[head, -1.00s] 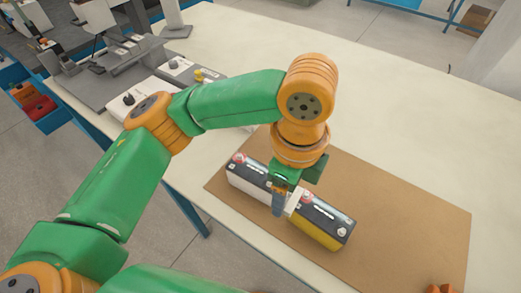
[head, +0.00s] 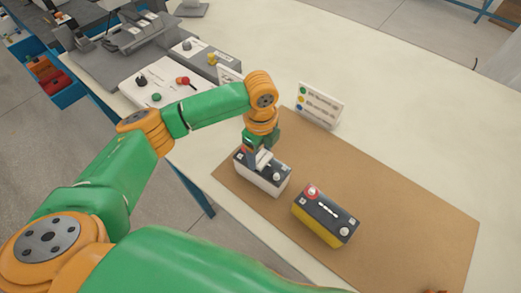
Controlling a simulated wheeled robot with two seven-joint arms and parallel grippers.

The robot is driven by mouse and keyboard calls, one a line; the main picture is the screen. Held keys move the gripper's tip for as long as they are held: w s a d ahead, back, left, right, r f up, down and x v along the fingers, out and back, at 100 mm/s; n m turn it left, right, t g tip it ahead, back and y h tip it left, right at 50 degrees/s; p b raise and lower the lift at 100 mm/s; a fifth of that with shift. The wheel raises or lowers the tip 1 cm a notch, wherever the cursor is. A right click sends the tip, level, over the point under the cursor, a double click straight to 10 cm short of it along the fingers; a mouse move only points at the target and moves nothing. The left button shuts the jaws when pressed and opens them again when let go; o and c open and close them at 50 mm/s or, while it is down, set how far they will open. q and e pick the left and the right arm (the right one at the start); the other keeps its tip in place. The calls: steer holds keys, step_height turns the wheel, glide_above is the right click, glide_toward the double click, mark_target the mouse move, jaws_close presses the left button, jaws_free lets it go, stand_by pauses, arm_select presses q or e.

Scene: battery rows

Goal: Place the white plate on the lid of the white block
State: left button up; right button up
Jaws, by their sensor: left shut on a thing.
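The white block (head: 262,183) is a battery-like box with a white body and a dark lid (head: 277,172) with terminals. It stands on the brown mat, left of the yellow block. My left gripper (head: 257,164) points down over the middle of its lid. It is shut on the white plate (head: 265,157), a small pale piece showing beside the fingers. The plate is at or just above the lid; I cannot tell whether it touches. The fingers and wrist hide part of the lid and plate.
A yellow block (head: 315,230) with a dark lid stands close by to the right. A card with coloured dots (head: 320,105) stands behind the brown mat (head: 410,215). A white panel with knobs (head: 160,85) is at the back left. The mat's right side is clear.

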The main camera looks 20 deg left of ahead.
mark_target(260, 157)
arm_select(q)
steer(key=shift+s+f, duration=0.1)
steer(key=shift+f, duration=0.05)
steer(key=shift+f, duration=0.1)
steer(key=o, duration=1.3)
step_height(260, 157, up, 12)
steer(key=shift+r+b, duration=0.15)
steer(key=shift+b, duration=0.35)
